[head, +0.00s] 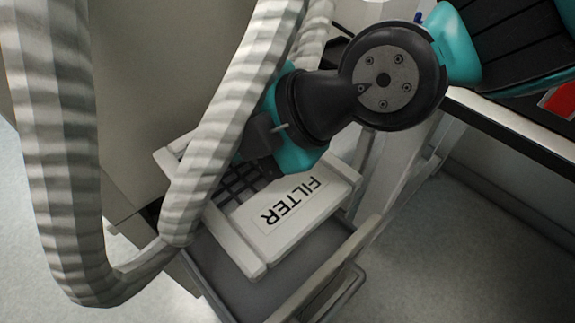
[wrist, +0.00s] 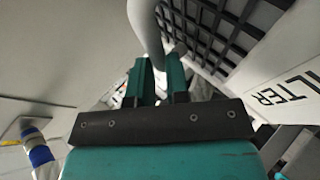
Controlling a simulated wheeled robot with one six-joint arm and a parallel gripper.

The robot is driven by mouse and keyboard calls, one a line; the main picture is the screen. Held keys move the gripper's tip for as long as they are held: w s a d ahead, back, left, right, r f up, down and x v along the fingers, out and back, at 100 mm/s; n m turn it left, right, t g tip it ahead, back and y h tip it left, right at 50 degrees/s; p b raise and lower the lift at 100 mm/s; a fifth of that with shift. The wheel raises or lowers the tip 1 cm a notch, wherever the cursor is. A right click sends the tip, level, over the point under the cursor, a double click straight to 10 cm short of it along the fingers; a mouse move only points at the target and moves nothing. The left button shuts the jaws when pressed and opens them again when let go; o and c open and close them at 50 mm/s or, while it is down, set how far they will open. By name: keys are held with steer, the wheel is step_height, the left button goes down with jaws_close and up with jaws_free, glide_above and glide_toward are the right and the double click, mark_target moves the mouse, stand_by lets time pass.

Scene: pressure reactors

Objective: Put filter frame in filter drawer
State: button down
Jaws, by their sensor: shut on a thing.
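The filter frame (head: 290,222) is a white frame with a black grid and a FILTER label. In the head view it sits over the open grey filter drawer (head: 236,275), slightly tilted; I cannot tell whether it rests on the drawer floor. The frame also shows close at the right of the wrist view (wrist: 270,65). My gripper (wrist: 160,78) is at the frame's far side, its teal fingers shut on a pale part of it. In the head view a hose and my wrist hide the fingertips.
A thick ribbed grey hose (head: 70,190) loops in front of the drawer's left side and partly covers the frame. A drawer handle (head: 345,292) shows at the front. A bench with a dark edge (head: 510,130) stands at right. Floor at lower right is clear.

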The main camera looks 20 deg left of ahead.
steer(key=shift+d, duration=0.1)
step_height(320, 180, down, 20)
steer(key=b, duration=0.5)
steer(key=shift+r, duration=0.2)
steer(key=shift+b, duration=0.3)
steer(key=shift+f, duration=0.2)
steer(key=c, duration=1.1)
jaws_free()
steer(key=shift+r, duration=0.25)
steer(key=p+v, duration=0.1)
steer(key=v, duration=1.1)
steer(key=shift+p, duration=0.3)
